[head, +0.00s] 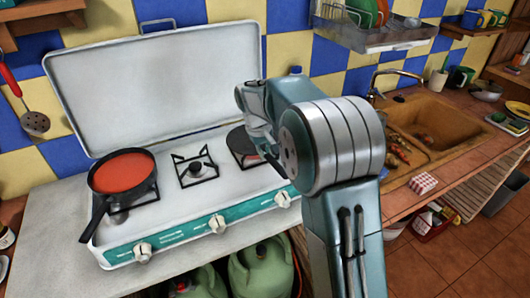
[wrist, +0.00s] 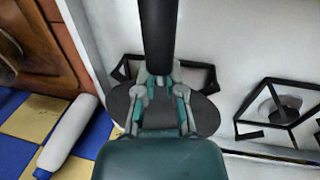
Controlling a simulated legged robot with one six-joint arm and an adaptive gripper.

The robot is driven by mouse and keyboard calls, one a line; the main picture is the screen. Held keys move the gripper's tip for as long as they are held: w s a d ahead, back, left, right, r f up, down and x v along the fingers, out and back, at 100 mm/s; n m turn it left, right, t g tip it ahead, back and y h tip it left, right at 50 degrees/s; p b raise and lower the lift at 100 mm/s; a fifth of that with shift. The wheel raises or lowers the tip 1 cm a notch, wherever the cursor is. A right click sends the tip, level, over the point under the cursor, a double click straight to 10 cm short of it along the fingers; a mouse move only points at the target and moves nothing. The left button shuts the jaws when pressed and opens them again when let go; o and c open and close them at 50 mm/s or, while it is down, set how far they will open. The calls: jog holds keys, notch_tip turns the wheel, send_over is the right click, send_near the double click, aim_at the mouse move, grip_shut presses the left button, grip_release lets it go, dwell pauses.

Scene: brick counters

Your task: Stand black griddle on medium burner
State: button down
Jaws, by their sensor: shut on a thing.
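The black griddle is a flat dark disc (head: 240,143) at the stove's right burner (head: 247,163) in the head view. In the wrist view its plate (wrist: 205,115) shows on both sides of my gripper (wrist: 160,85), and its dark handle (wrist: 158,35) runs from the fingers to the top edge. My gripper is shut on the handle; the fingertips are partly hidden in the head view. The plate overlaps the burner's grate (wrist: 200,75); I cannot tell whether it rests there. The middle burner (head: 196,168) is empty. A black pan with red contents (head: 122,172) sits on the left burner.
The white stove (head: 170,216) has a raised lid (head: 160,80) behind the burners and teal-trimmed knobs (head: 217,224) in front. A sink (head: 435,125) and a dish rack (head: 375,35) are at right. Green gas bottles (head: 262,268) stand below the counter. A white bottle-like object (wrist: 68,132) lies left in the wrist view.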

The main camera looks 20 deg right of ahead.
jog(key=shift+f, duration=0.45)
jog(key=c, duration=0.7)
grip_release()
jog(key=shift+c, duration=0.2)
notch_tip(320, 180, up, 12)
jog(key=a, duration=0.2)
jog(key=s+r+t, duration=0.1)
jog(key=s+r, duration=0.3)
jog(key=s, duration=0.2)
jog(key=s+f+m+t+y, duration=0.1)
jog(key=s+f+t, duration=0.1)
jog(key=s, duration=1.1)
jog(key=s+f+m+t+y, duration=0.1)
jog(key=s+f+m+t, duration=0.1)
jog(key=s, duration=1.1)
jog(key=shift+d+f, duration=0.35)
jog(key=shift+f, duration=0.45)
